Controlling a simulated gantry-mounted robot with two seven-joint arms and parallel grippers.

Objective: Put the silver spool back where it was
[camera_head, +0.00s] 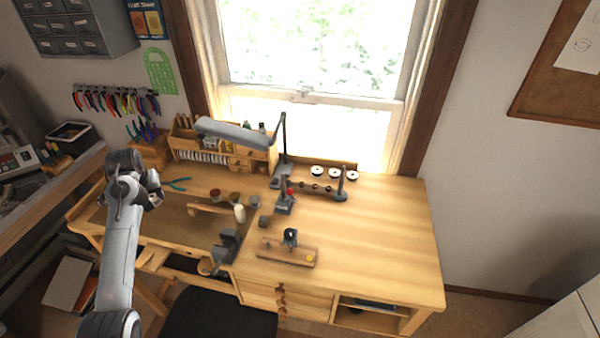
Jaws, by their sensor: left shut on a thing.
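My left gripper (153,197) is over the left part of the workbench, well to the left of the spools. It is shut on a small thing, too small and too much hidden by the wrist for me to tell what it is. A dark holder with a horizontal rod (315,187) stands at the back of the bench, with several small dark spools on it. Behind it are three white-and-dark spools (335,173) in a row. I cannot pick out a silver spool for sure. My right gripper is not in view.
A grey lamp (235,133) reaches over the wooden organizer (190,145). A wooden board (270,250) lies near the front. The bench's right side (395,235) is clear.

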